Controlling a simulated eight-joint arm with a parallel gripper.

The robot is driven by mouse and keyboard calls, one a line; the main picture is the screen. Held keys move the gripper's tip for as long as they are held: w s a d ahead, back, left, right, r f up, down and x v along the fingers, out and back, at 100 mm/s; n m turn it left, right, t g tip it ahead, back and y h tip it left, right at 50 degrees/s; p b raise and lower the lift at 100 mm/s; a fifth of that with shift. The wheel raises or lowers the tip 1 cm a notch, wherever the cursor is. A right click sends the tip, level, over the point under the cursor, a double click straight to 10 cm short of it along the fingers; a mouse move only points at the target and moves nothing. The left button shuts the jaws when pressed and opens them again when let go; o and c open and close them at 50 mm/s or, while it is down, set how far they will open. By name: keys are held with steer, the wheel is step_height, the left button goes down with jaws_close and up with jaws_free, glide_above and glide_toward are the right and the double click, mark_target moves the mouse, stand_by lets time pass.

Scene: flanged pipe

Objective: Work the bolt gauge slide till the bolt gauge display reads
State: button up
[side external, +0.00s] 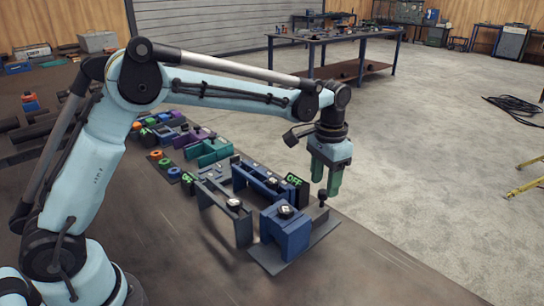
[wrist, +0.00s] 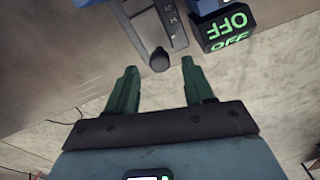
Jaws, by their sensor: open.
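My gripper (side external: 326,180) has two green fingers, apart and empty, pointing down at the right end of the fixtures. In the wrist view, my gripper (wrist: 159,70) has a dark rounded knob (wrist: 160,61) lined up between its fingertips; I cannot tell the depth gap. The knob sits on a curved grey arm beside a marked scale plate (wrist: 172,22). A black display (wrist: 230,28) with green "OFF" lettering is to its right. In the side view, a display (side external: 293,180) reads OFF left of the fingers, and a dark knob (side external: 323,194) stands just below them.
A blue block fixture (side external: 286,232) on a flat plate stands in front of my gripper. Several coloured fixtures, including a teal one (side external: 209,150), run back along the bench to the left. Open concrete floor (side external: 430,160) lies to the right.

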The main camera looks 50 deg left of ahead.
steer(key=shift+f, duration=1.2)
steer(key=shift+c, duration=0.4)
jaws_close()
